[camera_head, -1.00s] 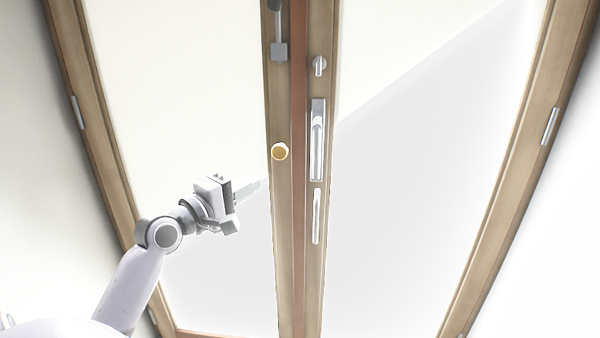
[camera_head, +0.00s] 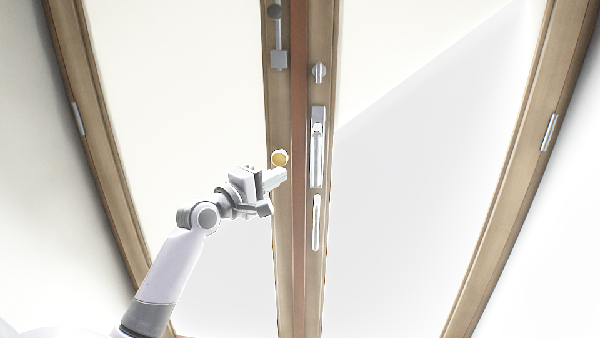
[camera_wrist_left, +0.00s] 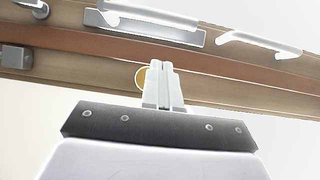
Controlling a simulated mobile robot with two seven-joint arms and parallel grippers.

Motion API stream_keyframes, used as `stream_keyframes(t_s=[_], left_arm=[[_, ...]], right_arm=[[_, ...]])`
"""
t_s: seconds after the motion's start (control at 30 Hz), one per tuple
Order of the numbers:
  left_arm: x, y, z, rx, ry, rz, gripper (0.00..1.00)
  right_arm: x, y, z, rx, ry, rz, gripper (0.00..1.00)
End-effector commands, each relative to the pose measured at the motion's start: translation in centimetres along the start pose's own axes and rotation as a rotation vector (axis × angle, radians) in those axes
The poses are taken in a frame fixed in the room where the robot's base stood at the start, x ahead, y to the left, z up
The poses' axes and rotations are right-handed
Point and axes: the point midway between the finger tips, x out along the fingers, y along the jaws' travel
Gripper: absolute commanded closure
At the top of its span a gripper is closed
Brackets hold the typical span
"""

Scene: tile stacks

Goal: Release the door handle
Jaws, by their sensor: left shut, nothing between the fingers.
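A double door with wooden frames and pale panels fills the head view. A round yellow knob (camera_head: 280,158) sits on the left door's wooden stile; in the left wrist view the knob (camera_wrist_left: 140,78) is partly hidden behind my fingers. A long silver handle (camera_head: 317,148) is on the right door's stile; it also shows at the top of the left wrist view (camera_wrist_left: 150,26). My left gripper (camera_head: 284,175) is shut and empty, its fingertips just below the knob in the head view. Contact with the knob cannot be told. My right gripper is not in view.
A second silver handle (camera_head: 316,222) sits below the long one, and a small silver latch (camera_head: 319,72) above it. A grey bolt (camera_head: 279,58) is on the left stile. The space before the right door is clear.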

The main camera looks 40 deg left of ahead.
Motion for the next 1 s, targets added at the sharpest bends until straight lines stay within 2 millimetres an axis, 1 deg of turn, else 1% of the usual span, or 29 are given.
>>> stream_keyframes(t_s=[0.03,0.17,0.23,0.4,0.57,1.0], left_arm=[[0.9,0.1,0.0,-0.001,0.000,0.002,1.00],[2.7,0.1,0.1,-0.002,-0.001,0.002,1.00],[3.5,0.1,1.2,-0.005,-0.003,0.001,1.00],[4.8,0.1,2.4,-0.003,0.000,0.001,1.00],[5.2,0.0,2.8,-0.001,0.000,0.001,1.00],[5.2,-0.1,3.0,-0.013,0.000,0.007,1.00]], right_arm=[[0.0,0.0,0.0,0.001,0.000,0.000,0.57],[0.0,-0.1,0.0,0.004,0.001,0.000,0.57],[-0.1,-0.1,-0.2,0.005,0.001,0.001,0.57],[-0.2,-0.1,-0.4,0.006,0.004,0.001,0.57],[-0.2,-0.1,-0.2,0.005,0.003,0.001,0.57],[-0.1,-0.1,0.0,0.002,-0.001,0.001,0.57]])
